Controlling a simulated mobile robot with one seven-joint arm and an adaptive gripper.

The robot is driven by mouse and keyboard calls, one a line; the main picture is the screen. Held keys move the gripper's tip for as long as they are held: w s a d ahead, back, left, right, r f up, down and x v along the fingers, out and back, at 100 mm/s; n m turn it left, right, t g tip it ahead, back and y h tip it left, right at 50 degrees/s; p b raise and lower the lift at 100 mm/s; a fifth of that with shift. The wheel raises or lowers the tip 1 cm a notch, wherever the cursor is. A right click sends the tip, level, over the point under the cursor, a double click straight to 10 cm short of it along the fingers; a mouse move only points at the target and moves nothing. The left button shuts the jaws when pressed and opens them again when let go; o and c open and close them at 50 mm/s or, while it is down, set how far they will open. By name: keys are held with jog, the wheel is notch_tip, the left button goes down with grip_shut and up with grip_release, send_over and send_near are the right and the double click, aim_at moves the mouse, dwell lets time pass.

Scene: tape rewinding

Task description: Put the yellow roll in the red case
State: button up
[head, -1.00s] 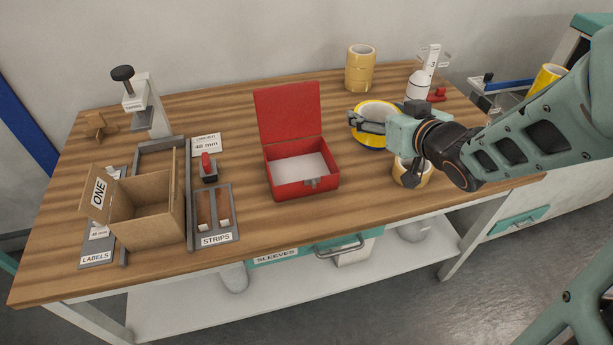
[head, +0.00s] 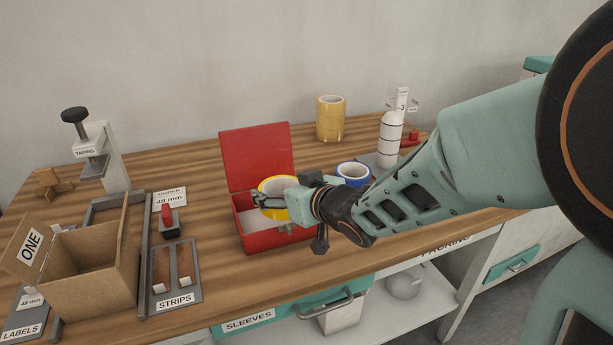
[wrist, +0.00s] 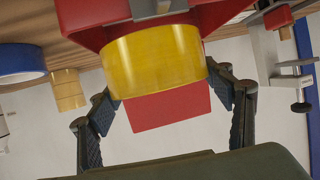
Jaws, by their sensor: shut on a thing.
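The yellow roll (head: 268,184) is held level in my gripper (head: 272,201), over the right part of the open red case (head: 262,242). The case's lid (head: 257,155) stands up at the back, and part of its pale inside shows left of the roll. In the wrist view the yellow roll (wrist: 155,68) sits between the two fingers of my gripper (wrist: 168,88), with red parts of the case (wrist: 170,110) behind it. My gripper hides part of the roll and the case. I cannot tell how far the roll is above the case floor.
A blue roll (head: 352,174) lies right of the case, with a stack of tan rolls (head: 330,120) and a white bottle (head: 389,140) behind. Left are a strips tray (head: 187,285), a red-handled tool (head: 168,222) and an open cardboard box (head: 85,270). Bare wood lies between tray and case.

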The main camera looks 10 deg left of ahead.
jog(key=a+f, duration=0.1)
jog(key=a+f+b, duration=0.1)
jog(key=f, duration=0.1)
jog(key=shift+w+a, duration=0.2)
jog(key=shift+w, duration=0.2)
jog(key=f, duration=0.1)
jog(key=f+b, duration=0.1)
jog(key=f, duration=0.1)
jog(key=shift+a+f+b, duration=0.25)
jog(key=shift+f+b, duration=0.05)
jog(key=shift+b, duration=0.05)
jog(key=shift+r, duration=0.1)
jog(key=o, duration=0.8)
jog(key=shift+f, duration=0.25)
jog(key=shift+o, duration=1)
jog(key=shift+r, duration=0.15)
